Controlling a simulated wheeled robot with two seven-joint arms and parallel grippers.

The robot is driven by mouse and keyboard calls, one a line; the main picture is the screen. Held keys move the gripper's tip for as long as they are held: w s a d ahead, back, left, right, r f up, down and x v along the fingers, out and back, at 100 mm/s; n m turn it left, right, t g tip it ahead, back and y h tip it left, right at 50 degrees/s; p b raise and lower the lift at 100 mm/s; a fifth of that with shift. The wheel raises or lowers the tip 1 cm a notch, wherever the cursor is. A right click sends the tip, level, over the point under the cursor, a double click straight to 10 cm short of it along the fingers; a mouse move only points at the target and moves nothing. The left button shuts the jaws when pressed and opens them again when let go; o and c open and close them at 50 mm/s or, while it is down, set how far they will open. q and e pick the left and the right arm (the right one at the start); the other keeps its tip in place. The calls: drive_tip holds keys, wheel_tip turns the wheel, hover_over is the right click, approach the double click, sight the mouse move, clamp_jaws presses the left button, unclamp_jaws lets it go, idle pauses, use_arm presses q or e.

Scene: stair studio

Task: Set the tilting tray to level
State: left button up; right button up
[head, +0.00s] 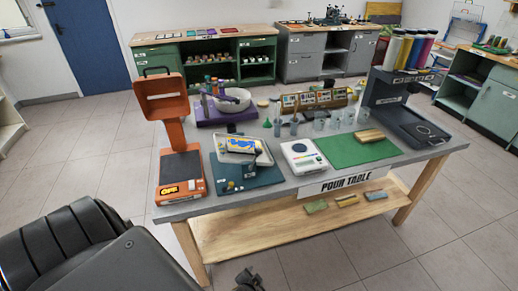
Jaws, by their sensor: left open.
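The tilting tray (262,157) is a pale tray with a blue and yellow piece (242,144) on it. It stands on a dark teal base (264,178) at the left front of the pour table (290,184). The tray looks tilted; the exact angle is too small to tell. A small dark part (232,186) sits at the front of the base. My left gripper (248,282) shows only partly at the bottom edge, open, below and in front of the table, apart from the tray. My right gripper is not in view.
An orange device (181,172) with an upright head stands left of the tray. A white scale (304,157) and a green mat (350,150) lie right of it. Clear cups and a bowl (232,100) stand behind. A lower shelf (290,222) juts out beneath. The floor in front is clear.

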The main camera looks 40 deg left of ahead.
use_arm(q)
drive_tip(key=w+a+r+n+t+y, duration=0.1)
drive_tip(key=w+r+t+y, duration=0.1)
drive_tip(key=w+r, duration=0.75)
drive_tip(key=n+y+p, duration=0.2)
drive_tip(key=n+y, duration=0.7)
approach(259, 153)
drive_tip(key=p+x, duration=0.1)
drive_tip(key=x, duration=0.9)
drive_tip(key=shift+w+a+p, duration=0.15)
drive_tip(key=shift+w+p, duration=0.05)
drive_tip(key=shift+p, duration=0.15)
drive_tip(key=shift+w+a, duration=0.3)
drive_tip(key=shift+a, duration=0.1)
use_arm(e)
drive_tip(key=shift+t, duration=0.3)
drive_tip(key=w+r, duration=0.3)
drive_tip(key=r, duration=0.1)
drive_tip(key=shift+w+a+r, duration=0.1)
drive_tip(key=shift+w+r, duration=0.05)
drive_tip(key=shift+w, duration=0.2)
